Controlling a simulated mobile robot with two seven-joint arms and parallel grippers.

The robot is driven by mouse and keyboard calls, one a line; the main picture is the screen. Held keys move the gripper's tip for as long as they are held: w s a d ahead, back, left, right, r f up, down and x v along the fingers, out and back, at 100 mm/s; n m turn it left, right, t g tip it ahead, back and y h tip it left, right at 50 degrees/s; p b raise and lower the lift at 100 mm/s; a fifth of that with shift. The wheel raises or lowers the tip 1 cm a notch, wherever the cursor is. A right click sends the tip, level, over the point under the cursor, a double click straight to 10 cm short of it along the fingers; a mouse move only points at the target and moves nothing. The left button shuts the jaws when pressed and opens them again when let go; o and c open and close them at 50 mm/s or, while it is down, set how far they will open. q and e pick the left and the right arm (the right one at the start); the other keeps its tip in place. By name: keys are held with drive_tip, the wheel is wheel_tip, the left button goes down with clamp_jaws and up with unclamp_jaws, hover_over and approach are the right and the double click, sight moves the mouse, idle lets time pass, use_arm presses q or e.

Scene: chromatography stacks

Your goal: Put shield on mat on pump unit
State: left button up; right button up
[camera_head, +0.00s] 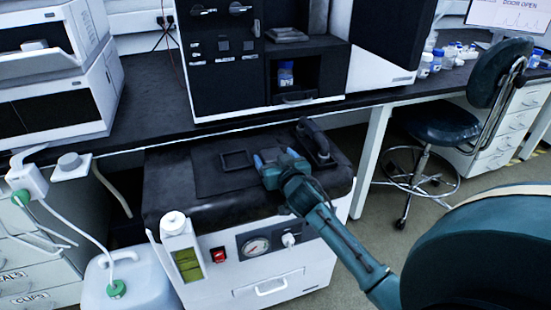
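The pump unit (310,262) is a white box with a black top, a gauge and a red switch, under the bench edge. A dark mat (212,182) lies on its top. A small black square frame (236,168), which looks like the shield, lies flat on the mat. My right gripper (274,156) is just right of the frame, low over the pump top. Its fingers look spread, and it appears apart from the frame. My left gripper is not in view.
A black handle-like part (315,140) stands on the pump top just right of my gripper. A large jug (130,283) stands left. The bench (170,110) overhangs behind.

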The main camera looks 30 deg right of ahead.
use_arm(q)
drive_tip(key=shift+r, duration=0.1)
use_arm(e)
drive_tip(key=shift+r, duration=0.15)
drive_tip(key=shift+s, duration=0.2)
drive_tip(key=p+v, duration=0.2)
drive_tip(key=v, duration=1)
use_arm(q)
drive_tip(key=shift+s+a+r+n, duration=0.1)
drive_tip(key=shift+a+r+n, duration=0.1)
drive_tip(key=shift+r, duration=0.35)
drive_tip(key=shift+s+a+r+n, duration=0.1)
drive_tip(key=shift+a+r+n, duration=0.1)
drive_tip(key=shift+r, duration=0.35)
use_arm(e)
drive_tip(key=s+a+f+n+g+y, duration=0.2)
drive_tip(key=s+a+n+y, duration=0.4)
drive_tip(key=s+a, duration=0.9)
drive_tip(key=a+y, duration=0.2)
drive_tip(key=a, duration=0.2)
drive_tip(key=shift+s+f, duration=0.25)
drive_tip(key=shift+f, duration=0.05)
